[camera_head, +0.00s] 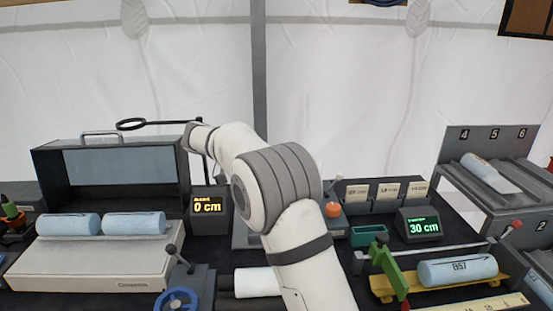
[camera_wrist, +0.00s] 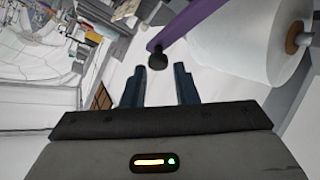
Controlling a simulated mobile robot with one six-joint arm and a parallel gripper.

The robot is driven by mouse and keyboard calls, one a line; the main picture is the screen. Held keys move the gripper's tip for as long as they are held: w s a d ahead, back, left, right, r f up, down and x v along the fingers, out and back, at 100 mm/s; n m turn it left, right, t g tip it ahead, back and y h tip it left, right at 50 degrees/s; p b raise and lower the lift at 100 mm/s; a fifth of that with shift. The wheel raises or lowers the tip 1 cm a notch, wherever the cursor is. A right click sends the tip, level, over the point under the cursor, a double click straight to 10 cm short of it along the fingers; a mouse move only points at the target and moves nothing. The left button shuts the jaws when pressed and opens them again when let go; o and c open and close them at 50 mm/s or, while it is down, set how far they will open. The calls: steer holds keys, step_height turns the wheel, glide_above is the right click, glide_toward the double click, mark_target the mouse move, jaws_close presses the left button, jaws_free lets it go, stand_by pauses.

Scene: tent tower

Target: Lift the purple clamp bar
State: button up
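In the wrist view, the purple clamp bar (camera_wrist: 186,25) runs diagonally at the top, beside a large white roll (camera_wrist: 238,42). A dark round knob (camera_wrist: 158,60) sits at the bar's lower end. My gripper (camera_wrist: 160,82) is open and empty, its two dark fingers apart. The knob shows just beyond the fingertips, roughly between them in the picture; I see no contact. In the head view the purple bar is not visible and my arm hides the middle; my gripper is not clearly seen there.
In the head view, a grey case (camera_head: 110,270) with blue rolls stands left, and a display reading 0 cm (camera_head: 207,205) stands behind. A 30 cm display (camera_head: 419,226), a green clamp (camera_head: 388,268) and a blue roll marked BS7 (camera_head: 457,271) are right. A numbered rack (camera_head: 480,205) stands far right.

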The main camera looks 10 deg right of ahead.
steer(key=o, duration=0.3)
steer(key=v, duration=0.7)
steer(key=shift+a, duration=0.35)
steer(key=shift+s+r, duration=0.1)
steer(key=shift+r, duration=0.1)
